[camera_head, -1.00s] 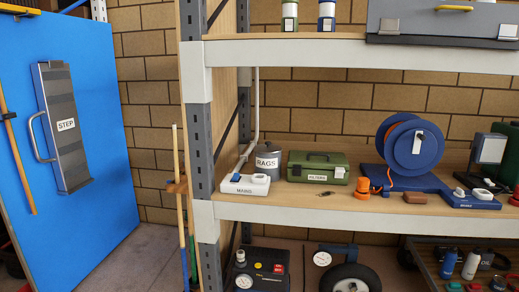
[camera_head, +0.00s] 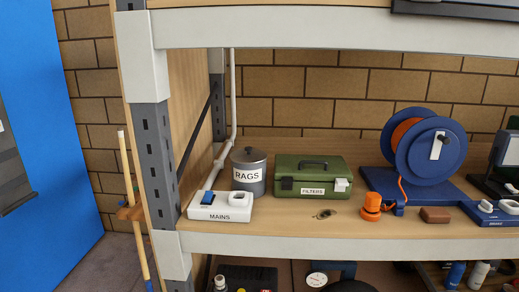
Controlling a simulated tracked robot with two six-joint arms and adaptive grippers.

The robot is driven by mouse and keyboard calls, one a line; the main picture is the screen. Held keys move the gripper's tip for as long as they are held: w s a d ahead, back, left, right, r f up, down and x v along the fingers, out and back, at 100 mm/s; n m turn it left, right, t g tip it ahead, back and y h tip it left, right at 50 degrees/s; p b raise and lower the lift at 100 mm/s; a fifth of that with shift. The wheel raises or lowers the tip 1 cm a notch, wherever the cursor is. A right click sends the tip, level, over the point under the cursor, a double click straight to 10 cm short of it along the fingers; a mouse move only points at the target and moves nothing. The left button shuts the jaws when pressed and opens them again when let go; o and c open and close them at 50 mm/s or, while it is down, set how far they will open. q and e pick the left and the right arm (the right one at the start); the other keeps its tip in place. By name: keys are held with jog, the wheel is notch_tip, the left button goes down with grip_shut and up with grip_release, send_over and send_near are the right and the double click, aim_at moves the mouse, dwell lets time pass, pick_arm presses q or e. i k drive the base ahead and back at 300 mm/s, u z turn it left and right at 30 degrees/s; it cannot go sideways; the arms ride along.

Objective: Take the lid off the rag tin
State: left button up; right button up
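The rag tin (camera_head: 247,187) is a grey cylinder with a white RAGS label. It stands upright on the middle shelf (camera_head: 330,241), behind the white MAINS block and left of the green box. Its grey lid (camera_head: 249,155), with a small dark knob on top, sits on the tin. Neither of my grippers is in view.
The white MAINS block (camera_head: 218,214) stands close in front of the tin. A green FILTERS box (camera_head: 318,171) is just to its right. A grey shelf post (camera_head: 156,150) rises at the left, and the upper shelf (camera_head: 330,28) overhangs. A blue cable reel (camera_head: 436,150) stands further right.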

aim_at(249, 155)
jog(key=z, duration=0.25)
jog(key=i, duration=0.7)
jog(key=z, duration=0.5)
jog(key=k, duration=0.85)
jog(key=z, duration=0.2)
jog(key=i, duration=0.8)
jog(key=u, duration=0.05)
